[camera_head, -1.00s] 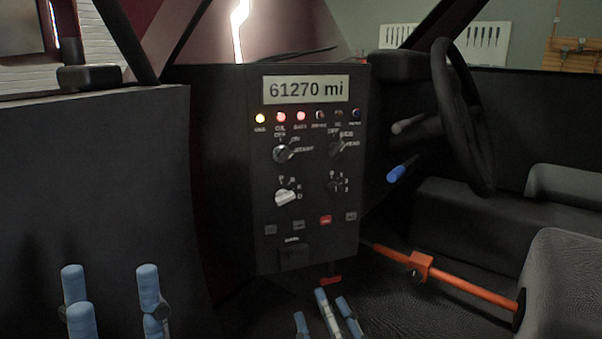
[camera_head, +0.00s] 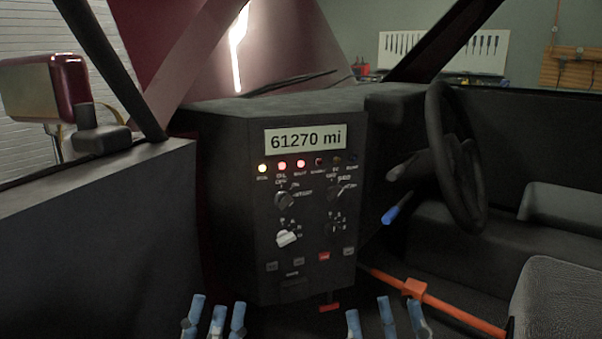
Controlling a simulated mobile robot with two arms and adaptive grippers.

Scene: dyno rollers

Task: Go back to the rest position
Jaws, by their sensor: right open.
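My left gripper (camera_head: 214,316) shows at the bottom edge, left of middle, as several blue fingertips pointing up. Its fingertips stand fairly close together, and I cannot tell whether it is open or shut. My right gripper (camera_head: 385,318) shows at the bottom edge, right of middle, with its blue fingertips spread apart, open and empty. Both grippers are low in front of the black console (camera_head: 228,220), apart from its knobs in the picture. The palms and most of both arms are below the frame.
The console carries a display (camera_head: 305,139) reading 61270 mi, several lamps, and a white knob (camera_head: 288,238). A steering wheel (camera_head: 440,150), a blue-tipped lever (camera_head: 392,214), an orange bar (camera_head: 450,308) and a grey seat (camera_head: 560,295) are at right. A dark door panel (camera_head: 90,240) is at left.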

